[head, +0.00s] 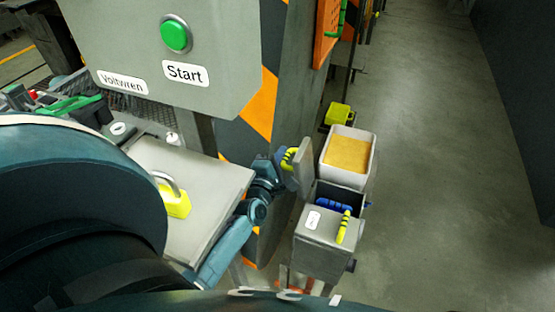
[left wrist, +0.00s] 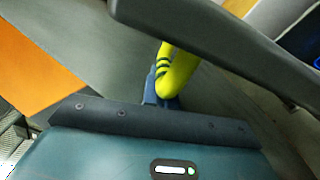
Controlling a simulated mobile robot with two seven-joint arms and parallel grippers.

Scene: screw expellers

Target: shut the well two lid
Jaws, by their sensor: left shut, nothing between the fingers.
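A grey lid panel (head: 304,165) stands up on edge at the left of the wells in the head view, with a yellow, black-banded handle (head: 289,158) on its left face. My left gripper (head: 278,168) is shut and empty, close beside that handle. The left wrist view shows the handle (left wrist: 178,72) just beyond the blue fingers (left wrist: 160,92); I cannot tell whether they touch. The front well (head: 322,248) has a small label, too small to read surely, a yellow handle (head: 343,226) and a dark opening with a blue part (head: 334,203). My right gripper is not in view.
Behind is an open well (head: 348,152) filled with tan material. A grey control box with a green start button (head: 176,35) overhangs the left side. A yellow padlock (head: 176,204) rests on a grey plate (head: 215,190). The floor at the right is clear.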

